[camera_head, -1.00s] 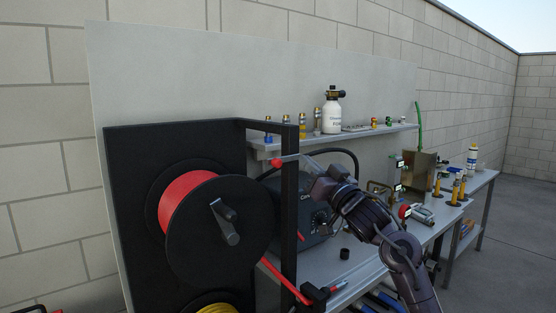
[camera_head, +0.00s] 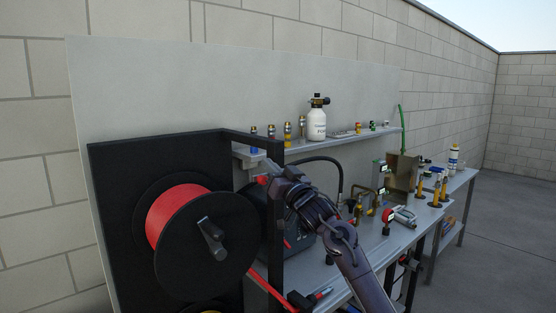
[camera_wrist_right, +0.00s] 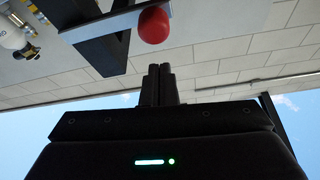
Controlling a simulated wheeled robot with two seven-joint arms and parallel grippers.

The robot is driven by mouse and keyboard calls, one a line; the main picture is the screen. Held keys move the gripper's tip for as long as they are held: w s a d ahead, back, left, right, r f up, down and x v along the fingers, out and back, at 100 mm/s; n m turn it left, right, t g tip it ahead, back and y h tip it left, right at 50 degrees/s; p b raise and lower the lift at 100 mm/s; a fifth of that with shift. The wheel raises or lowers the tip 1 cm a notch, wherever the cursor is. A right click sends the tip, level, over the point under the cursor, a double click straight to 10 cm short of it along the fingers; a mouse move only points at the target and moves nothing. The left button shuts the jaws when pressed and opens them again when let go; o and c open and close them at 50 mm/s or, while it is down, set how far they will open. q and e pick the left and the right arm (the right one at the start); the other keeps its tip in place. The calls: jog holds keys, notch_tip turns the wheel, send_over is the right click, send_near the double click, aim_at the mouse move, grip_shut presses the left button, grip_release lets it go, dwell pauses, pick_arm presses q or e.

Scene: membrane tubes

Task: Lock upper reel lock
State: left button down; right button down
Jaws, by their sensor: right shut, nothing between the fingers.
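The upper reel (camera_head: 178,212) holds red hose between black discs and has a crank handle (camera_head: 212,238) on its front. It is mounted on a black frame (camera_head: 120,190). The red knob of the upper reel lock (camera_head: 262,180) shows at the frame's right post, partly covered by my right gripper. In the right wrist view the round red knob (camera_wrist_right: 153,24) is just beyond my fingertips, beside a black bar of the frame. My right gripper (camera_wrist_right: 160,70) is shut and empty, with a small apparent gap to the knob. My left gripper is not in view.
A workbench (camera_head: 345,245) stands right of the frame, with a dark machine (camera_head: 300,240) close behind my right arm. A shelf (camera_head: 345,141) above it carries a white bottle (camera_head: 317,122) and small nozzles. Red hose (camera_head: 268,288) runs past the post.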

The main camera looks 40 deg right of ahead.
jog(key=f, duration=0.1)
jog(key=f+p, duration=0.1)
jog(key=shift+a+f, duration=0.2)
jog(key=shift+f, duration=0.1)
jog(key=shift+f+n+b, duration=0.35)
jog(key=shift+n+b, duration=0.25)
jog(key=shift+b, duration=0.05)
jog(key=shift+y, duration=0.4)
jog(key=f+n+y+b, duration=0.1)
jog(key=n+b, duration=0.1)
jog(key=n, duration=0.1)
jog(key=f+n+y+b, duration=0.2)
jog(key=n+b, duration=0.1)
jog(key=d+f+n+g+y+b, duration=0.1)
jog(key=f+n+b, duration=0.1)
jog(key=n, duration=0.1)
jog(key=shift+f, duration=0.3)
